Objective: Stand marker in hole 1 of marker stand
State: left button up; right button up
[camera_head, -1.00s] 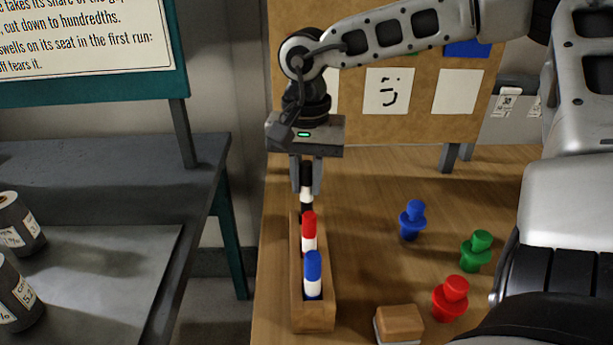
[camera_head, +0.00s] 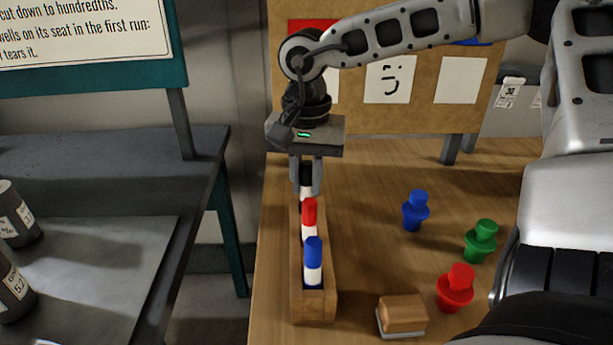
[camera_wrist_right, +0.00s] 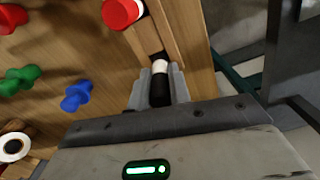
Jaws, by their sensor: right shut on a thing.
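The black-capped marker with a white band (camera_head: 306,193) is upright between the fingers of my right gripper (camera_head: 307,188), which is shut on it. It is at the far end of the wooden marker stand (camera_head: 314,307), and its lower part is hidden by the stand and the red marker. In the right wrist view the marker (camera_wrist_right: 160,88) sits between the fingers, beside the stand's dark slot. A red-capped marker (camera_head: 309,215) and a blue-capped marker (camera_head: 313,256) stand in the stand nearer to me. My left gripper is not in view.
Blue (camera_head: 415,211), green (camera_head: 480,242) and red (camera_head: 456,290) pegs stand on the table right of the stand. A wooden eraser block (camera_head: 402,315) lies at the front. A board with papers (camera_head: 390,80) rises behind. The table's left edge runs close to the stand.

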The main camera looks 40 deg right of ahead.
jog(key=shift+f+b, duration=0.6)
jog(key=shift+f, duration=0.1)
jog(key=o, duration=0.9)
jog(key=shift+o, duration=0.2)
jog(key=shift+r, duration=0.1)
notch_tip(320, 180, up, 16)
jog(key=p, duration=0.2)
